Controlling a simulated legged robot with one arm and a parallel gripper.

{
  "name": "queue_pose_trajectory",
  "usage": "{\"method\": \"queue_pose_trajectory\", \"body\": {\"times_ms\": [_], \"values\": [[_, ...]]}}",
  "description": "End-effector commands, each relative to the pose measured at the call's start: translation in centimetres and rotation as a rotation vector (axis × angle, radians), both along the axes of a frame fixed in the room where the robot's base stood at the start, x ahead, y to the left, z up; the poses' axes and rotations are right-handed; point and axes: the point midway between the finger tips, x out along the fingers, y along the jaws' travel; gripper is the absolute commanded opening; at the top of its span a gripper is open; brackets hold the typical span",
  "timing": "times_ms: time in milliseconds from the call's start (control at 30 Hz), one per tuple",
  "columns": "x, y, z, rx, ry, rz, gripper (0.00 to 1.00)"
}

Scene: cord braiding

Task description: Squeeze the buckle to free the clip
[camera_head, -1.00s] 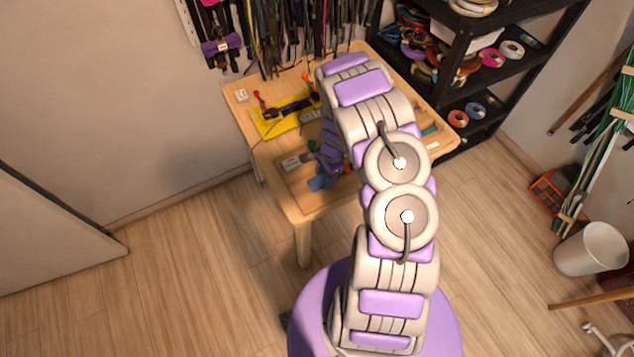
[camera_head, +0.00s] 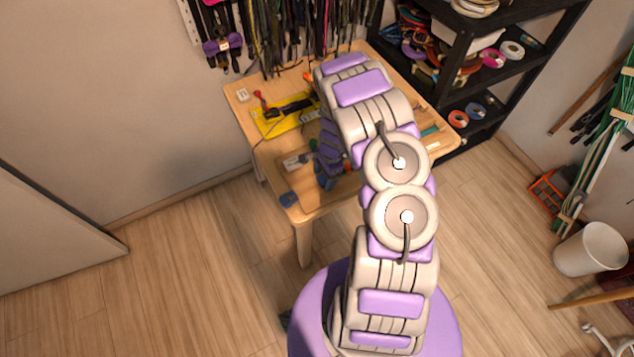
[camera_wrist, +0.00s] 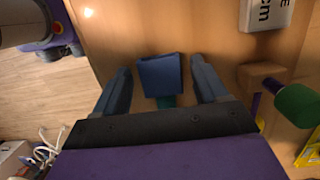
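In the wrist view my gripper (camera_wrist: 160,87) is open, one dark finger on each side of a dark blue block-like piece (camera_wrist: 160,75). A narrow gap shows on both sides of that piece, and a small teal part (camera_wrist: 166,101) shows at its lower end. I cannot tell whether this is the buckle or the clip. In the head view my gripper (camera_head: 323,181) is low over the near part of the wooden table and mostly hidden by my arm. A small blue piece (camera_head: 289,199) lies at the table's near left edge; I cannot tell if it is the same one.
The wooden table (camera_head: 300,212) has a yellow board (camera_head: 268,127) with a black bar on it. A white label block (camera_wrist: 267,14) and a green knob (camera_wrist: 296,105) stand right of the fingers. A black shelf (camera_head: 470,45) stands behind; floor is open at left.

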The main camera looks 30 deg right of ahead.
Motion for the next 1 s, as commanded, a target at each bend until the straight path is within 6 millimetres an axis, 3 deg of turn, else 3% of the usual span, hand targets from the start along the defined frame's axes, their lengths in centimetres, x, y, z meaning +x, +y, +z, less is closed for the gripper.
{"method": "queue_pose_trajectory", "body": {"times_ms": [333,1000], "values": [[0.0,-0.4,0.4,0.000,-0.002,-0.001,0.72],[0.0,-1.0,4.6,0.001,-0.001,-0.002,0.72]]}}
